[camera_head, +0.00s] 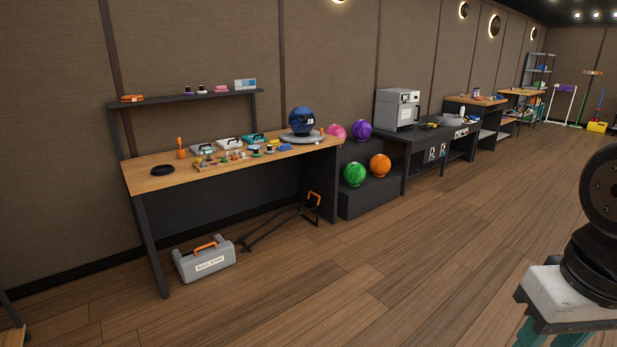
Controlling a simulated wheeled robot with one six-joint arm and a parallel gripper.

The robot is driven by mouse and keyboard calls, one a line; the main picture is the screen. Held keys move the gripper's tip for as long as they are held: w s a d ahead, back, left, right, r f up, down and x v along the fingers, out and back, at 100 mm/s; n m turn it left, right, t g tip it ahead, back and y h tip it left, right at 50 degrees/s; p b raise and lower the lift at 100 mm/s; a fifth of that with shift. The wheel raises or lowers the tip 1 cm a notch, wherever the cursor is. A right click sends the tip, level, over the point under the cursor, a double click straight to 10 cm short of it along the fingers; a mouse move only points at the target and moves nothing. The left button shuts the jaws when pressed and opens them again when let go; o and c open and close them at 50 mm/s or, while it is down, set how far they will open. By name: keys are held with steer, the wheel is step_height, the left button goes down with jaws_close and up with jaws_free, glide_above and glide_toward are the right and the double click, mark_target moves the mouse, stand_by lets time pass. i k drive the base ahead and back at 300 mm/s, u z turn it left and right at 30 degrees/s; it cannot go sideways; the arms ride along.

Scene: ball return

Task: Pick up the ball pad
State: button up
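I cannot tell for certain which thing is the ball pad. A flat round black disc (163,170) lies at the near left end of the wood-topped workbench (150,184). It looks pad-like, and nothing rests on it. A dark blue ball (301,121) sits at the bench's far right end on a grey round base (302,137). My gripper is not in view. Only part of my own arm shows at the right edge, well away from the bench.
Small tools and cases crowd the bench's middle; a narrow shelf (190,97) stands behind. A grey toolbox (205,260) and a black folding frame (280,228) lie on the floor. Coloured balls sit on a dark stepped rack (370,197). The wooden floor in front is clear.

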mark_target(256, 153)
steer(key=z, duration=0.05)
steer(key=i, duration=2.6)
steer(key=u, duration=0.55)
steer(key=i, duration=2.2)
steer(key=u, duration=0.65)
steer(key=i, duration=0.7)
steer(key=u, duration=0.15)
